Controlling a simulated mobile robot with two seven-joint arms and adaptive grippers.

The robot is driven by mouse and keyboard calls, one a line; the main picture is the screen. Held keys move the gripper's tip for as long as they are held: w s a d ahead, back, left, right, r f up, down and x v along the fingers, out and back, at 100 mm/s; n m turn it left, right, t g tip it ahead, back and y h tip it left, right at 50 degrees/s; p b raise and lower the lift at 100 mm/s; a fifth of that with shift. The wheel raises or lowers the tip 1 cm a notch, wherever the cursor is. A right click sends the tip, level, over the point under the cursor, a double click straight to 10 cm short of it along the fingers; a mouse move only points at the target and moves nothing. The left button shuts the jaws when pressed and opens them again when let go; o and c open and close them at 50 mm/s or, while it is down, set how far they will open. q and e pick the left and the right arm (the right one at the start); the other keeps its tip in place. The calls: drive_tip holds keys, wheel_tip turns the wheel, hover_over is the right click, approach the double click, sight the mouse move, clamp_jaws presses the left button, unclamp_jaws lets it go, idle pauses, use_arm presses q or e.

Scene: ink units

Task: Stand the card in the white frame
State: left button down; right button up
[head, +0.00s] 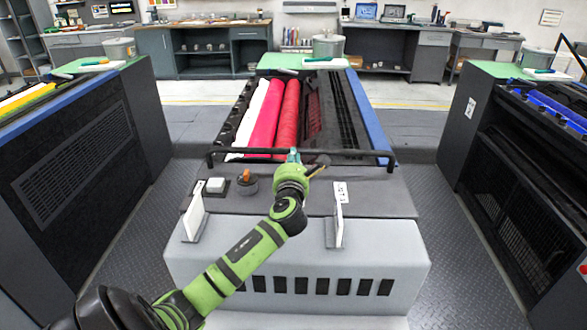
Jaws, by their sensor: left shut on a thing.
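My left gripper (297,172) is over the grey top of the middle ink unit, just in front of the black bar. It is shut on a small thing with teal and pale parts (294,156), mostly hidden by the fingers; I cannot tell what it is. A thin stick with a dark end (322,161) shows beside the fingertips. Two white upright plates stand apart on the unit's front ledge, a left one (195,214) and a right one (336,225); I cannot tell whether they form the white frame. A white marked card or label (340,191) is at the right plate's top. My right gripper is out of view.
The black bar (350,153) crosses the unit in front of white, pink and red rollers (287,115). A white block (215,185) and an orange-topped dark knob (247,182) sit left of my gripper. Dark machines (85,130) stand on either side.

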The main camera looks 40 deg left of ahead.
use_arm(q)
wheel_tip(320, 180, down, 4)
drive_tip(key=shift+r, duration=0.25)
drive_tip(key=c, duration=1.3)
unclamp_jaws()
drive_tip(key=shift+c, duration=0.2)
drive_tip(key=b+v, duration=0.1)
drive_tip(key=v, duration=1.1)
drive_tip(key=shift+r, duration=0.1)
